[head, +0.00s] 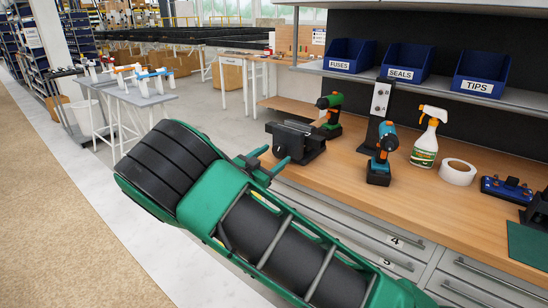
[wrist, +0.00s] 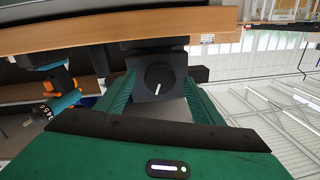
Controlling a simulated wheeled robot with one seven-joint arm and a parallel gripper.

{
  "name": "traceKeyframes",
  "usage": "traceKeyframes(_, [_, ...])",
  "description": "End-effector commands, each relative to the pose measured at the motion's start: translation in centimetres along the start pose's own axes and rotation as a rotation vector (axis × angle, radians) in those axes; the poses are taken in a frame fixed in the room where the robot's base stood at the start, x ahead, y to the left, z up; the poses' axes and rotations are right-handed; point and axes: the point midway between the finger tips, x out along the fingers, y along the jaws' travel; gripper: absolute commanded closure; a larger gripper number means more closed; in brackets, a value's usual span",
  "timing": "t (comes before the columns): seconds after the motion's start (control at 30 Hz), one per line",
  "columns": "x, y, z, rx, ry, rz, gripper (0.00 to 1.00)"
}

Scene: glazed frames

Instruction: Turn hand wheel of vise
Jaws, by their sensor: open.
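The dark vise (head: 297,140) sits at the front left edge of the wooden workbench. In the wrist view its round black hand wheel (wrist: 158,79), marked with a white line, faces me in front of a dark block. I cannot make out the wheel in the head view. My green gripper (head: 272,158) is open, its fingers pointing at the vise's front. In the wrist view the two fingers of my gripper (wrist: 161,92) stand on either side of the wheel, with nothing held. Whether the fingertips reach past the wheel's face or touch it, I cannot tell.
A green drill (head: 331,112) stands just behind the vise and a blue drill (head: 379,158) to its right. A spray bottle (head: 427,140) and a tape roll (head: 458,172) stand further right. Labelled blue bins (head: 407,62) line the shelf above. Drawers (head: 350,225) are below the benchtop.

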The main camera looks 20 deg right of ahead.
Motion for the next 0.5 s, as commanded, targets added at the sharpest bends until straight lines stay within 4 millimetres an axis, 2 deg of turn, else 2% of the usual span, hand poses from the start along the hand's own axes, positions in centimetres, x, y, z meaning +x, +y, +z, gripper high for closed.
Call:
traceKeyframes(0.17, [1.15, 0.03, 0.00, 0.000, 0.001, 0.001, 0.39])
traceKeyframes(0.47, [1.30, 0.01, 0.01, 0.000, 0.000, 0.000, 0.39])
traceKeyframes(0.5, [1.30, 0.01, 0.01, 0.000, 0.000, 0.000, 0.48])
